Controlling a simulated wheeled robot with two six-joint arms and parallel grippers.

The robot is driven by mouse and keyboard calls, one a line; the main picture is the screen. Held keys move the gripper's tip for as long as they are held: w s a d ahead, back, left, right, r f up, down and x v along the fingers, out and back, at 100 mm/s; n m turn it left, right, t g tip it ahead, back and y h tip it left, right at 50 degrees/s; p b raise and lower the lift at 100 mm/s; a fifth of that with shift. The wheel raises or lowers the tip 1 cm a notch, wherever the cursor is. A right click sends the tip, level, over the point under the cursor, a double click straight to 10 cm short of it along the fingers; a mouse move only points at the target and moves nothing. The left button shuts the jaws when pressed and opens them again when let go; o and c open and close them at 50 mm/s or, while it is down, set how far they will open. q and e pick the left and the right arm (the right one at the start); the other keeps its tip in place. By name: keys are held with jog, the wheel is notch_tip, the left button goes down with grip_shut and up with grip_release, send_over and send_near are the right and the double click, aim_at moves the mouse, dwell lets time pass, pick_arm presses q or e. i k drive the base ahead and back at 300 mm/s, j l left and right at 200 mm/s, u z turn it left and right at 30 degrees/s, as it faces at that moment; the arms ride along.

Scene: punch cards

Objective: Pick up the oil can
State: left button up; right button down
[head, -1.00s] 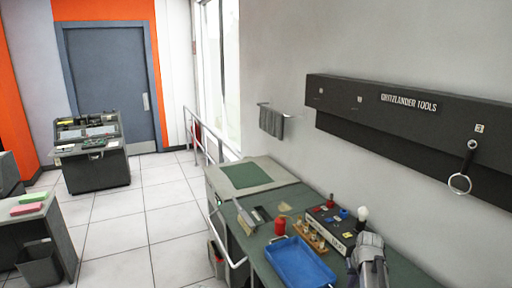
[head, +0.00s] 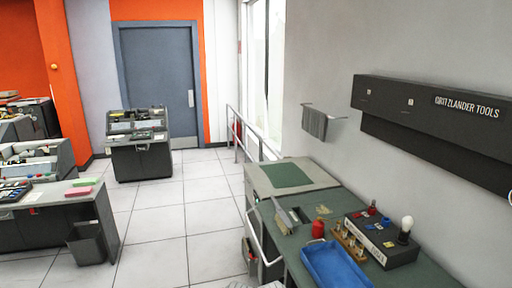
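No thing that I can surely name as the oil can shows. A small red can-like cylinder (head: 318,229) stands upright on the green workbench (head: 290,243), just behind a blue tray (head: 335,266); I cannot tell whether it is the oil can. Neither of my grippers is in view.
A grey box with a bulb (head: 382,240) and a wooden rack (head: 348,242) stand right of the red cylinder. A rail (head: 262,235) runs along the bench's left side. A desk (head: 60,205) and a grey bin (head: 87,243) are at left. Tiled floor (head: 160,230) between is clear.

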aim_at(318, 225)
jog(key=i+j, duration=0.3)
jog(key=j, duration=0.15)
jog(key=i+j, duration=0.3)
jog(key=i+j+z, duration=0.1)
jog(key=i+j, duration=0.15)
jog(key=j, duration=0.3)
jog(key=i+j, duration=0.3)
jog(key=j, duration=0.15)
jog(key=z, duration=1.15)
